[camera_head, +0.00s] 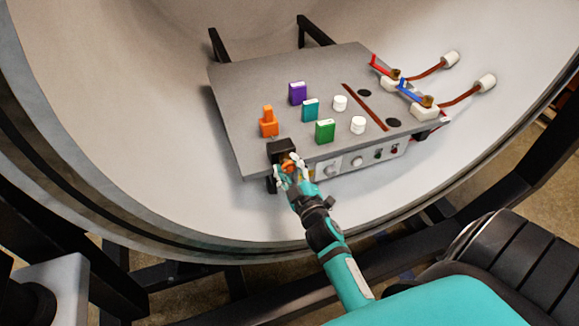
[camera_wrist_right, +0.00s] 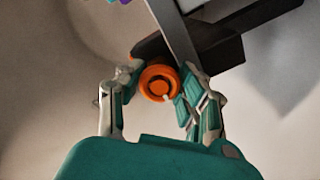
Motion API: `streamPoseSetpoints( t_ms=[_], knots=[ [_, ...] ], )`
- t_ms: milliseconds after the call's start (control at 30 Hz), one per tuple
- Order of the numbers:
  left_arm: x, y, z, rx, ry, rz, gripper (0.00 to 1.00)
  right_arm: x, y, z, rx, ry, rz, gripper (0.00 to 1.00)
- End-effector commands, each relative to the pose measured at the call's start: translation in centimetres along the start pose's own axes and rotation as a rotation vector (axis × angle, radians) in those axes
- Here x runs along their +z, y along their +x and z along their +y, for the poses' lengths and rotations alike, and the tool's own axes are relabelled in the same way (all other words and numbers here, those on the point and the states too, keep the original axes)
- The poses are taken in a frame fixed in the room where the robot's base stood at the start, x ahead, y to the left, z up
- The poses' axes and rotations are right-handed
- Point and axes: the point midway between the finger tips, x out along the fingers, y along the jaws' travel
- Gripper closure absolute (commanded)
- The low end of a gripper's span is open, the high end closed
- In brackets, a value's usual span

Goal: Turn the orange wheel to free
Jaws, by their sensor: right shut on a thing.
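The orange wheel (camera_wrist_right: 158,83) is round and sits on the black block (camera_head: 281,150) at the front left edge of the grey panel. My right gripper (camera_head: 291,172) is at the wheel and hides most of it in the head view. In the right wrist view, my right gripper (camera_wrist_right: 156,98) has one finger on each side of the wheel, shut on it. My left gripper is in neither view.
The grey panel (camera_head: 240,90) carries an orange piece (camera_head: 268,123), a purple block (camera_head: 297,93), teal and green blocks, white cylinders, and red and blue levers at the right. Knobs line its front face. The curved furnace wall (camera_head: 120,120) surrounds it.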

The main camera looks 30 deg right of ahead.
Motion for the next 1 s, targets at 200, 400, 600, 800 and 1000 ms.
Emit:
streamPoseSetpoints(
  t_ms=[200,400,600,800,1000],
  knots=[
    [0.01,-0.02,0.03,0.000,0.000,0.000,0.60,-0.15,0.06,0.11,0.002,-0.028,0.004,0.95],
    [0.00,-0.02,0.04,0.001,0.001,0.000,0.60,-0.15,0.06,0.11,0.002,-0.032,0.004,0.95],
    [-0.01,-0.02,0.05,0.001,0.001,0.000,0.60,-0.14,0.06,0.11,0.002,-0.032,0.004,0.59],
    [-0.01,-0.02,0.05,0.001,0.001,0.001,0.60,-0.08,0.03,0.06,0.001,-0.030,0.002,0.37],
    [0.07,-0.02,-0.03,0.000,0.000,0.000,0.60,-0.04,0.00,0.02,0.000,-0.030,0.001,0.37]
  ],
)
